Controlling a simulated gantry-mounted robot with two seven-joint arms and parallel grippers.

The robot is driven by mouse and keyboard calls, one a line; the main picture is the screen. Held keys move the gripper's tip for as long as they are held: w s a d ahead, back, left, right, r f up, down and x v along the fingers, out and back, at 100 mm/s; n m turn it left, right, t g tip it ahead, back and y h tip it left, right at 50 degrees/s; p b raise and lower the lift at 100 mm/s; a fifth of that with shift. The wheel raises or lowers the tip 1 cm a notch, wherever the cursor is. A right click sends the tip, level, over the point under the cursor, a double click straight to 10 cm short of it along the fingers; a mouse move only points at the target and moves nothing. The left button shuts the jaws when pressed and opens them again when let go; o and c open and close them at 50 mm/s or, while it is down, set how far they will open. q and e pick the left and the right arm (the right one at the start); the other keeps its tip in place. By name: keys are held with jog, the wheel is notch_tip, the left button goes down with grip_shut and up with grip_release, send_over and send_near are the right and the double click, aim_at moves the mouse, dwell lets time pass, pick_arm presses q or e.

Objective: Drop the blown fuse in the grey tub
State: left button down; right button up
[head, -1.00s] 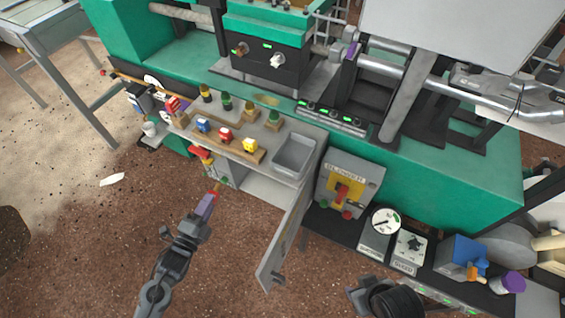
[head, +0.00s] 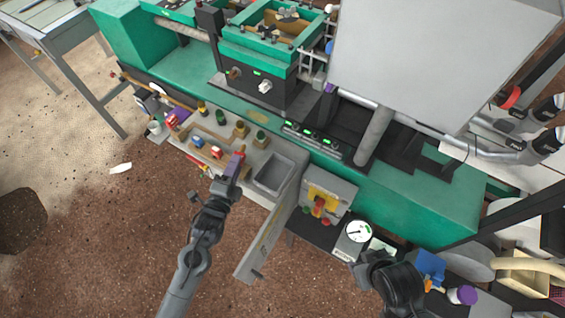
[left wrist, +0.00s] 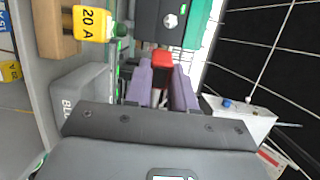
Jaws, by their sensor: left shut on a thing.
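My left gripper (head: 235,165), with purple fingers, is shut on a fuse with a red cap (left wrist: 161,58). The fuse's lower part is hidden between the fingers in the left wrist view. The grey tub (head: 274,174) is an open, empty-looking rectangular bin on the shelf. The gripper is just left of the tub in the head view, above the fuse board. The tub's lettered side (left wrist: 80,95), partly covered, shows at the left in the left wrist view. My right arm's dark end (head: 395,283) is at the lower right; its fingers are not clear.
A blue fuse (head: 197,141) and a red fuse (head: 215,152) sit on the wooden board. A yellow 20 A fuse (left wrist: 92,22) shows in the left wrist view. The open cabinet door (head: 262,250) juts out below the tub. A switch box (head: 321,197) stands to its right.

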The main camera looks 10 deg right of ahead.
pick_arm(q)
jog(key=d+r+m+g+h+p, duration=0.2)
jog(key=d+r+h, duration=0.1)
jog(key=d, duration=0.3)
jog(key=shift+m+h, duration=0.5)
jog(key=f+b, duration=0.1)
jog(key=f, duration=0.1)
jog(key=d+f+b, duration=0.1)
jog(key=f+b, duration=0.2)
jog(key=f, duration=0.1)
jog(key=shift+d+f+b, duration=0.25)
jog(key=shift+d+b, duration=0.1)
jog(key=shift+d, duration=0.05)
pick_arm(e)
jog(key=shift+w+d+f, duration=0.1)
jog(key=shift+d+f, duration=0.1)
jog(key=shift+f, duration=0.6)
pick_arm(q)
jog(key=c, duration=0.9)
grip_release()
jog(key=shift+o, duration=0.2)
jog(key=shift+s, duration=0.15)
pick_arm(e)
jog(key=shift+a+r, duration=0.1)
pick_arm(q)
jog(key=shift+s+a, duration=0.2)
jog(key=p+v, duration=0.1)
jog(key=v, duration=0.9)
pick_arm(e)
jog(key=shift+r, duration=0.5)
